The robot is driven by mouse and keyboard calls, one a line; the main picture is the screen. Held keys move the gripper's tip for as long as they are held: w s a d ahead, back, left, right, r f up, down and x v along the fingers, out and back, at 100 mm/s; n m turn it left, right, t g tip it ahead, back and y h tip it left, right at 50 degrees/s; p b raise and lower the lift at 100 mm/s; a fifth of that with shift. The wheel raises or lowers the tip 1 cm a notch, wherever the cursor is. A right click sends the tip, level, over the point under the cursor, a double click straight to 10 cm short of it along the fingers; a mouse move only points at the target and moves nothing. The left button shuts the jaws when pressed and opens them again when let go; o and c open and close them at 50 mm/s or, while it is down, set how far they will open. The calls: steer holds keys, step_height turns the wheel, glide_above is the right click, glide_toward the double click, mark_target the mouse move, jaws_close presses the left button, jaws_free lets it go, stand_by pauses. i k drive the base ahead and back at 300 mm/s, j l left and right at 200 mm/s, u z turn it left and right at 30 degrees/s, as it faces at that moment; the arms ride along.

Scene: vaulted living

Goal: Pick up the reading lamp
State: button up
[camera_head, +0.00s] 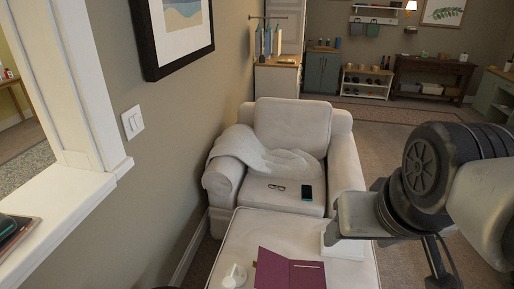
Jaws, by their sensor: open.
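A small white rounded thing (234,276) with a raised part stands on the pale ottoman (240,245) at the bottom of the view. It may be the reading lamp, but it is too small to be sure. My arm comes in from the right edge. My gripper (443,268) seems to be the dark forked part low at the right, cut by the bottom edge. It is open, to the right of the ottoman and well apart from the white thing. I see nothing between its fingers.
A maroon folder (290,272) lies beside the white thing. A flat white object (341,246) is partly behind my arm. The armchair (292,130) holds a blanket, glasses and a dark phone (307,192). A wall and ledge (60,215) close the left. Carpet is clear behind.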

mark_target(240, 281)
steer(key=i+u, duration=0.1)
steer(key=u, duration=0.35)
steer(key=i+u, duration=0.1)
steer(key=u, duration=0.3)
